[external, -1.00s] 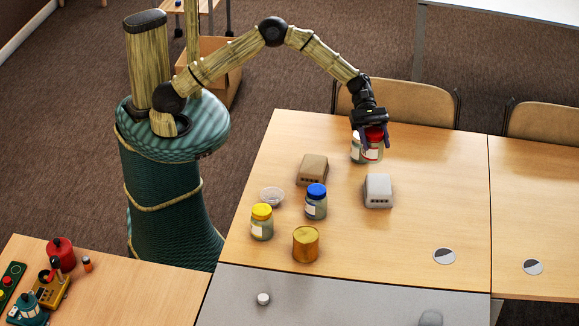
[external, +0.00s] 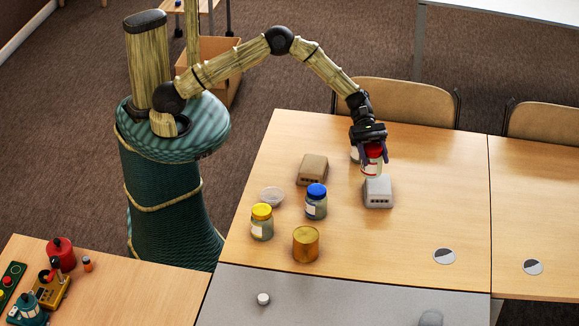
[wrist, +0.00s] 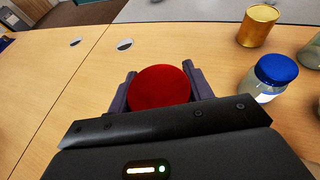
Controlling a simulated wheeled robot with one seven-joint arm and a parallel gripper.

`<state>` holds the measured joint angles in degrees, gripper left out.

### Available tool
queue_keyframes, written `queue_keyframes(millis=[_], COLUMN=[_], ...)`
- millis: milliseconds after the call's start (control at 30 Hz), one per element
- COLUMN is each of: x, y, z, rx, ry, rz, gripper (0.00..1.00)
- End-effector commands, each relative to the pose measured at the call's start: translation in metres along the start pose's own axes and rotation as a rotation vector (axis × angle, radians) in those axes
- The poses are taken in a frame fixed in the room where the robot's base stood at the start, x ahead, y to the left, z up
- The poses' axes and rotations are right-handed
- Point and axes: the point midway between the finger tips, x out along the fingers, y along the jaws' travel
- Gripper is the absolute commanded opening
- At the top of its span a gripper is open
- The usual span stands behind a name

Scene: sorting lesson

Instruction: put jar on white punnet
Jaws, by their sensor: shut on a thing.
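A jar with a red lid (external: 373,160) is held in my gripper (external: 371,146), upright, at the far edge of the white punnet. Its red lid (wrist: 159,90) fills the space between the two fingers in the wrist view. The white punnet (external: 379,196) sits on the table, apparently bottom up, with slots along its near side. The jar's base overlaps the punnet's far top edge in the external view; I cannot tell if they touch. The punnet is hidden in the wrist view.
The table right of the white punnet is clear.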

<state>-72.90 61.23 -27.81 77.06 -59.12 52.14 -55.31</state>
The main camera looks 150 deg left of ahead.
Motion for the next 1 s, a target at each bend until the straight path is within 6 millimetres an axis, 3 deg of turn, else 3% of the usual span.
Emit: queue_keyframes(millis=[167,400,800,833,933,1000], x=[0.002,0.013,0.014,0.014,0.014,0.014], y=[0.0,-0.001,0.001,0.001,0.001,0.0], z=[-0.003,-0.031,-0.037,-0.037,-0.037,-0.037], rx=[-0.001,-0.002,-0.001,-0.001,-0.001,0.0], ry=[-0.001,-0.001,-0.001,0.0,0.0,0.0], rz=[-0.001,-0.002,0.002,0.002,0.002,0.001], gripper=[0.24,0.24,0.24,0.53,0.72,0.73])
